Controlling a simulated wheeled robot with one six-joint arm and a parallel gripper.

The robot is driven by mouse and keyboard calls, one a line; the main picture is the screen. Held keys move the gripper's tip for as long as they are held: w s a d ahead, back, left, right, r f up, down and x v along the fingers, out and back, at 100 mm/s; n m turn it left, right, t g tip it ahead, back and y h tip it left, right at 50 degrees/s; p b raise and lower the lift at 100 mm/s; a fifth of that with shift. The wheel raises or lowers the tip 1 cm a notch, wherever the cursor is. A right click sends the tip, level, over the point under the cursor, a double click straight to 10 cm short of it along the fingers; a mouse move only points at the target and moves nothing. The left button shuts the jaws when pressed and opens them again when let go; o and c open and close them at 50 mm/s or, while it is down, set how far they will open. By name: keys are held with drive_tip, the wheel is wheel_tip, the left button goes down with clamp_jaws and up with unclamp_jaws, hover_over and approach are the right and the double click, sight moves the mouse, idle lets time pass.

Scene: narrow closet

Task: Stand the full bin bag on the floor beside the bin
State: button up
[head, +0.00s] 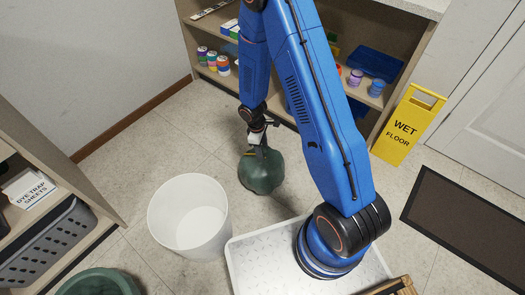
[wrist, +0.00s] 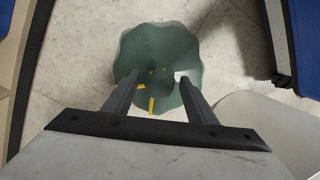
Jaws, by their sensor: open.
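The full bin bag (head: 262,174) is dark green and rounded. It appears to stand upright on the floor, just right of and behind the white bin (head: 190,222), with a small gap between them. The bin is upright and looks empty inside. My gripper (head: 260,146) is directly above the bag, pointing down at its top. In the wrist view my gripper (wrist: 156,84) is open, with its fingers apart over the bag (wrist: 158,48). Yellow tie pieces (wrist: 151,104) show on the bag's top between the fingers. Whether the fingers touch the bag is unclear.
Shelves with cans (head: 213,60) and a blue tray (head: 374,64) stand behind. A yellow wet-floor sign (head: 405,126) and a dark mat (head: 470,218) are right. A grey basket (head: 45,245) sits on the left shelf; a green tub (head: 98,282) is front left.

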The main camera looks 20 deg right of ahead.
drive_tip(key=s+d+r+m+t, duration=0.1)
drive_tip(key=s+r+m, duration=0.1)
drive_tip(key=r, duration=1)
drive_tip(key=s+d+r+m+t, duration=0.1)
drive_tip(key=s+d+r+m, duration=0.15)
drive_tip(key=r, duration=0.95)
drive_tip(key=s+d+r+m+t, duration=0.1)
drive_tip(key=s+r, duration=0.2)
drive_tip(key=r, duration=0.9)
drive_tip(key=s+d+r+m+t, duration=0.1)
drive_tip(key=s+r+m, duration=0.1)
drive_tip(key=s+r, duration=0.4)
drive_tip(key=s+d+r+m+t+y, duration=0.1)
drive_tip(key=s+r+m, duration=0.2)
drive_tip(key=s, duration=1)
wheel_tip(320, 180, up, 4)
drive_tip(key=shift+s+d+f+m+t, duration=0.2)
drive_tip(key=shift+s+d+m+t, duration=0.1)
drive_tip(key=shift+m+t, duration=0.1)
